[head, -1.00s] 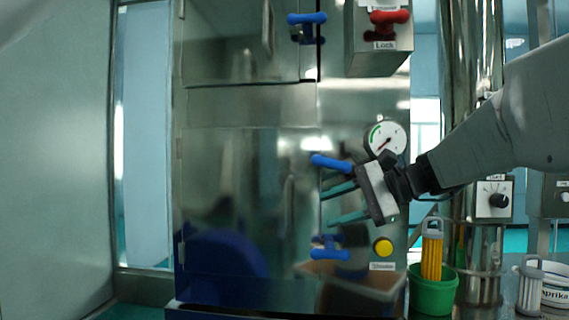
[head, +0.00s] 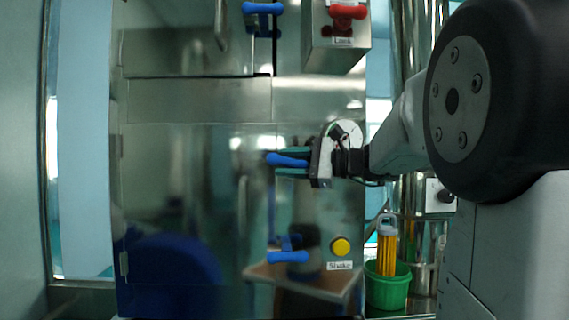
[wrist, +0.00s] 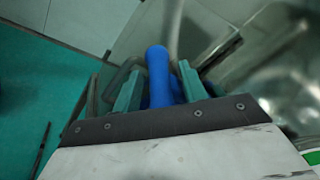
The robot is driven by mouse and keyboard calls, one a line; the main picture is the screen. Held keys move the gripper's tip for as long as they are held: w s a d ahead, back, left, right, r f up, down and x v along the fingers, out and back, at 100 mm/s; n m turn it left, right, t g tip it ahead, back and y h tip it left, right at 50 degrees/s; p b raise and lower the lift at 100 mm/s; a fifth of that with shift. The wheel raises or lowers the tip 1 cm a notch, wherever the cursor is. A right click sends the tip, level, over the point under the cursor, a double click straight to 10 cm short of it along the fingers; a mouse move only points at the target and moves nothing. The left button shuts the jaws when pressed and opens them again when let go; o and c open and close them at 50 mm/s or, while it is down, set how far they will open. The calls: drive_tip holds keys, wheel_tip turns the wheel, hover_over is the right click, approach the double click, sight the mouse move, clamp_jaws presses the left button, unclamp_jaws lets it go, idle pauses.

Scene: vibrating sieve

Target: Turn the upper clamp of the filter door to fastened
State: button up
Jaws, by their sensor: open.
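The filter door (head: 190,215) is the large lower metal door, and it looks closed. Its upper clamp (head: 272,159) is a blue handle at the door's right edge, pointing left and nearly level. The lower clamp (head: 288,257) is a similar blue handle below it. My gripper (head: 283,166) is open, with its teal fingers pointing left, one above and one below the upper clamp's handle. In the wrist view, the blue handle (wrist: 158,72) stands between the two fingers, with a visible gap on at least one side. The clamp's pivot is hidden by my gripper.
A yellow button (head: 340,246) is right of the lower clamp. A red handle (head: 347,12) on a box and another blue clamp (head: 263,8) are above. A gauge (head: 349,130) is partly behind my gripper. A green cup (head: 388,290) stands at the lower right.

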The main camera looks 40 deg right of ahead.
sight(294, 161)
drive_tip(key=shift+w+a, duration=0.25)
drive_tip(key=shift+w, duration=0.1)
clamp_jaws()
drive_tip(key=shift+n+g+h, duration=0.5)
drive_tip(key=shift+g+h, duration=0.4)
drive_tip(key=shift+g, duration=0.2)
unclamp_jaws()
drive_tip(key=v, duration=0.7)
drive_tip(key=shift+s+d, duration=0.2)
drive_tip(key=shift+s, duration=0.15)
